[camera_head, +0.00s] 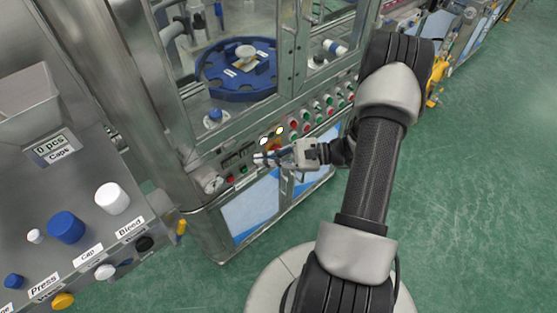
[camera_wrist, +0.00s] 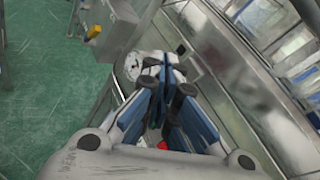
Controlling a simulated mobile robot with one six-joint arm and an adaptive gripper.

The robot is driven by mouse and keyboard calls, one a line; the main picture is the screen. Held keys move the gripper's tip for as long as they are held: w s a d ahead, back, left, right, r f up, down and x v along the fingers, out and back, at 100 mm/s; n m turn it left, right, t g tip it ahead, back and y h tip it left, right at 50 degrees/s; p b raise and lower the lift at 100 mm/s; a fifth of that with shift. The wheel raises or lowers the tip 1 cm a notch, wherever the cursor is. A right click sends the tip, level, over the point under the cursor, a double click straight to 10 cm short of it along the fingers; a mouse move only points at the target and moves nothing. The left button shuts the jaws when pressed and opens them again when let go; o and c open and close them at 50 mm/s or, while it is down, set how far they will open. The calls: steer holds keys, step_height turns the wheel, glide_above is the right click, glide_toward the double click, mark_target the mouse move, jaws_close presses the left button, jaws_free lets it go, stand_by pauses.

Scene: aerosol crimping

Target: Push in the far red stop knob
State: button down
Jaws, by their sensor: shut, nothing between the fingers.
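The machine's control panel (camera_head: 285,130) carries a row of small red and green knobs along its front. Red knobs (camera_head: 293,126) and green knobs (camera_head: 305,123) run up and to the right, away from my gripper. Which one is the far red stop knob I cannot tell. My gripper (camera_head: 257,159) is shut and empty, in front of the panel's lower left part.
A round gauge (camera_head: 213,184) is at the panel's left end; it also shows in the wrist view (camera_wrist: 132,66). Lit lamps (camera_head: 279,131) sit above my fingers. A glazed cabinet holds a blue turntable (camera_head: 236,88). A sloped console (camera_head: 90,210) stands left. Green floor (camera_head: 480,190) is clear at right.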

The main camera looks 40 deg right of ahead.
steer(key=s+d+f+m+t+h, duration=0.3)
steer(key=d+f+m+t+h, duration=0.1)
steer(key=f, duration=0.5)
steer(key=s+d+f+m+t+h+p, duration=0.1)
steer(key=s+d+f+m+t+h, duration=0.2)
steer(key=d+f+m+h, duration=0.4)
step_height(320, 180, down, 2)
steer(key=m+t, duration=0.1)
steer(key=m, duration=0.2)
steer(key=shift+s+d+f, duration=0.25)
steer(key=shift+s+d, duration=0.1)
steer(key=shift+d, duration=0.05)
steer(key=w+a+b, duration=0.1)
steer(key=w+b, duration=0.1)
steer(key=w, duration=1.2)
steer(key=shift+b, duration=0.4)
steer(key=shift+a, duration=0.1)
steer(key=shift+w, duration=0.1)
